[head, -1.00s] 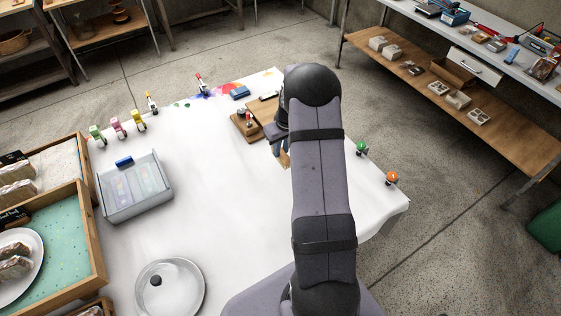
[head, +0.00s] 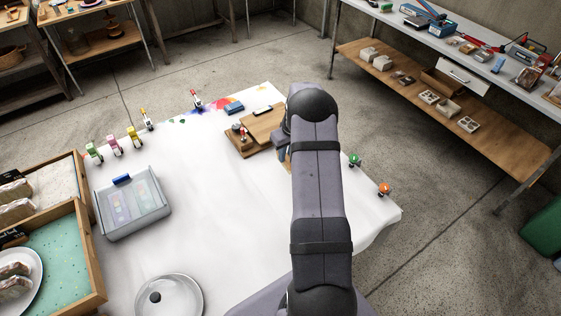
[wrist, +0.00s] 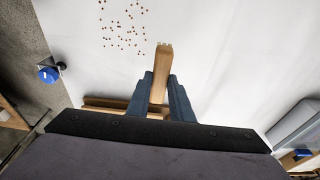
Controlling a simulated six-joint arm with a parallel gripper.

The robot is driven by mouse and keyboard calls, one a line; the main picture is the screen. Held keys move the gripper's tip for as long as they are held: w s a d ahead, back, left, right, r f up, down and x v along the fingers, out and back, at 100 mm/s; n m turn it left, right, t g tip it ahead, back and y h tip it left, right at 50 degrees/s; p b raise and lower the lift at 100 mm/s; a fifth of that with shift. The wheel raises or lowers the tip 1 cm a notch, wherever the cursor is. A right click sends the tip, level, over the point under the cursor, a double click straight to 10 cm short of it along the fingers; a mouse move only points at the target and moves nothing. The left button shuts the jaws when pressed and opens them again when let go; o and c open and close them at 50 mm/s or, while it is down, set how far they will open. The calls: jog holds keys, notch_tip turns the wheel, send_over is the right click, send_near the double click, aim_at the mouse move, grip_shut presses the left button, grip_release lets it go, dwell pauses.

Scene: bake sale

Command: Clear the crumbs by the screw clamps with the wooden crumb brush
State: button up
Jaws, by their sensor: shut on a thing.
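My gripper (wrist: 158,88) is shut on the wooden crumb brush (wrist: 162,62), which points away from the fingers over the white cloth in the wrist view. Scattered brown crumbs (wrist: 123,24) lie on the cloth ahead and left of the brush, apart from it. In the head view my arm covers the crumbs and most of the gripper. A green screw clamp (head: 354,160) and an orange screw clamp (head: 384,189) sit on the table's right edge. A blue-knobbed clamp (wrist: 48,75) shows at the cloth's edge in the wrist view.
A wooden stand (head: 246,143) and a blue item (head: 234,108) lie at the table's far end. More clamps (head: 114,146) line the left edge. A clear bin (head: 137,225), a round lid (head: 180,295) and wooden trays (head: 92,255) stand nearer. The middle cloth is clear.

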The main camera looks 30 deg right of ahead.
jog(key=d+r+m+g+h, duration=0.1)
jog(key=d+r+m, duration=0.4)
jog(key=m, duration=0.8)
jog(key=shift+w+d+r+h, duration=0.15)
jog(key=shift+w+d+h, duration=0.2)
jog(key=shift+h, duration=0.25)
jog(key=shift+s+a+b+x, duration=0.15)
jog(key=shift+b+x, duration=0.35)
jog(key=shift+x, duration=0.3)
jog(key=shift+a+b+x, duration=0.15)
jog(key=shift+b+x, duration=0.3)
jog(key=shift+x, duration=0.4)
jog(key=shift+s+a+b+x, duration=0.15)
jog(key=shift+b+x, duration=0.35)
jog(key=shift+x, duration=0.3)
jog(key=shift+w, duration=0.1)
